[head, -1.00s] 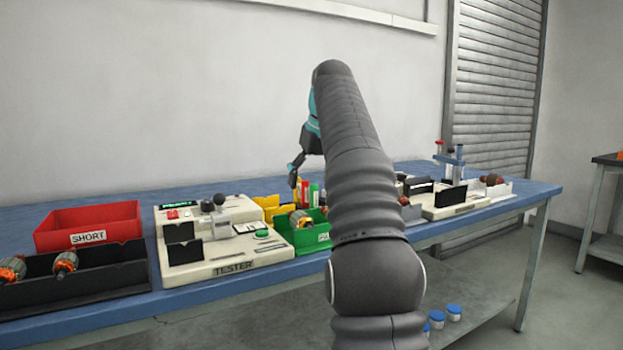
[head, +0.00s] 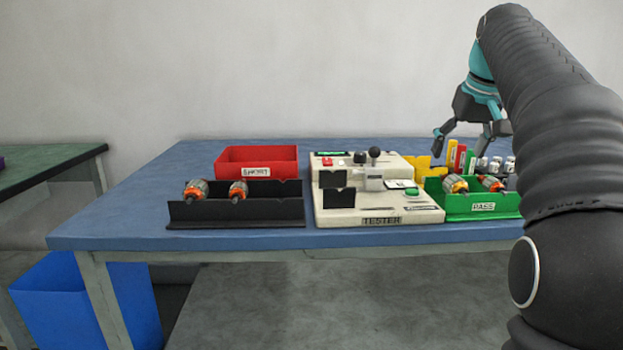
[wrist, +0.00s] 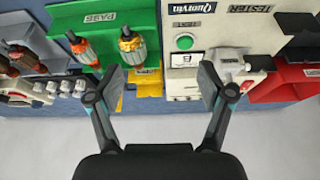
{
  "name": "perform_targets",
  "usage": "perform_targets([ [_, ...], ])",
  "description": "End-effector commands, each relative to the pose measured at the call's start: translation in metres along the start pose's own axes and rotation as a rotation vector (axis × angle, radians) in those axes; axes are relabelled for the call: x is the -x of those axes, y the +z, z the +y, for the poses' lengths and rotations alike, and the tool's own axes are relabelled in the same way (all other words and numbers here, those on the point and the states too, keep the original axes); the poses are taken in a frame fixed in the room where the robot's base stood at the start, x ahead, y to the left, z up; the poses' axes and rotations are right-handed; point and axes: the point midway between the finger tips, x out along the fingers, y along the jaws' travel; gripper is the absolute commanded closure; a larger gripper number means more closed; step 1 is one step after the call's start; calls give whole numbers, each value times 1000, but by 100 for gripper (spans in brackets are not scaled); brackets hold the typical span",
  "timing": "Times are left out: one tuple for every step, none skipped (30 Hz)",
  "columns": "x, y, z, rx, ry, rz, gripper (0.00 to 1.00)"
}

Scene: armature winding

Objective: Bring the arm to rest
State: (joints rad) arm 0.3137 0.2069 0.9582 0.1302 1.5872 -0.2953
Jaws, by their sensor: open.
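My gripper (head: 468,145) is open and empty. In the head view it hangs at the right above the back of the bench, over the markers and the green PASS bin (head: 455,213). In the wrist view my gripper (wrist: 163,90) has its two fingers spread wide, with the yellow holder and the edge of the tester below them. Nothing is between the fingers. My dark arm covers the right side of the head view and hides part of the bench.
The cream tester (head: 380,215) stands mid-bench. Left of it are the red SHORT bin (head: 257,173) and a black rack (head: 285,215) with two armatures. The PASS bin holds two armatures. The blue bench top (head: 130,205) is bare at the left. A blue crate (head: 130,305) stands below.

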Motion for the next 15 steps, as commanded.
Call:
perform_targets([
  [2,13,-13,0,0,3,20],
  [2,20,-19,-3,1,4,20],
  [2,29,-26,-5,2,8,20],
  [1,36,-32,-7,3,10,20],
  [0,44,-38,-9,4,11,20],
  [-1,55,-45,-12,5,14,20],
  [-3,64,-51,-12,6,17,20],
  [-4,73,-56,-14,7,18,20],
  [-7,85,-63,-16,9,21,20],
  [-9,94,-68,-16,9,24,20],
  [-12,104,-73,-17,9,26,20],
  [-15,118,-79,-19,10,29,20],
  [-18,128,-84,-19,11,32,20],
  [-22,139,-88,-19,11,34,20],
  [-26,153,-94,-20,13,37,20],
])
